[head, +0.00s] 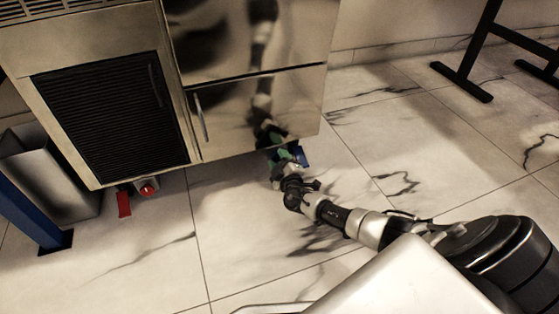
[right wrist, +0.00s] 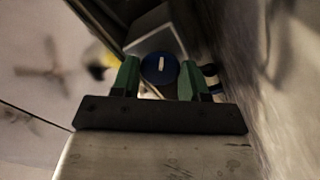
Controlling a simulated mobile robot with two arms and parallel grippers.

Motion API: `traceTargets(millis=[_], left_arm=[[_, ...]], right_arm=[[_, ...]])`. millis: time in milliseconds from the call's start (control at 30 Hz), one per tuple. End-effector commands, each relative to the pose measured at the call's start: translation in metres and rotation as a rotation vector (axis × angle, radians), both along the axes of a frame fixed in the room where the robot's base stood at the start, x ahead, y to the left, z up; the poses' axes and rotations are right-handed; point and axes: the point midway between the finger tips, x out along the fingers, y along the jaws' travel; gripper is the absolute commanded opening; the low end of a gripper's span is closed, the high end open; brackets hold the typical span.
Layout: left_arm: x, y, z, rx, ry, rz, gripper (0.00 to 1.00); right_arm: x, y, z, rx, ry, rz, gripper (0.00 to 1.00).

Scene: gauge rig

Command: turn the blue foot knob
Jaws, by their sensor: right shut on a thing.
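The blue foot knob (right wrist: 160,68) is round with a white mark on its face. In the right wrist view it sits between the green fingers of my right gripper (right wrist: 158,80), which is shut on it. In the head view the right gripper (head: 284,158) reaches under the lower right front edge of the steel cabinet (head: 250,108), low over the floor. A bit of blue (head: 302,156) shows beside its fingers there. My left gripper is not in view.
A red knob (head: 148,189) and a red tag (head: 124,203) are under the cabinet's left part. A grey bin (head: 50,185) and a blue post (head: 28,212) stand at the left. A black stand (head: 462,80) is at the upper right. The tiled floor on the right is mostly clear.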

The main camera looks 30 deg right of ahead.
Motion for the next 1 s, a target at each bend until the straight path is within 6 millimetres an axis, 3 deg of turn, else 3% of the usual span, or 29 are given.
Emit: traceTargets(millis=[67, 100, 267, 633, 1000], left_arm=[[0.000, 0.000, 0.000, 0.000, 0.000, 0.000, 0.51], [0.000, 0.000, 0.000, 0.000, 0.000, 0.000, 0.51], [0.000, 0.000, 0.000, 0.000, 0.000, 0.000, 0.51], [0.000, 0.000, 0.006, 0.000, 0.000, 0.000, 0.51], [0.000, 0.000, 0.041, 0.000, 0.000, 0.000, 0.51]], right_arm=[[-0.001, -0.001, -0.001, -0.001, 0.003, -0.002, 0.21], [-0.001, -0.001, -0.001, -0.001, 0.003, -0.002, 0.46], [-0.001, -0.001, -0.001, -0.001, 0.002, -0.001, 0.69], [-0.007, 0.001, 0.001, -0.001, 0.003, 0.000, 0.69], [-0.076, 0.017, 0.003, -0.002, 0.006, 0.000, 0.69]])
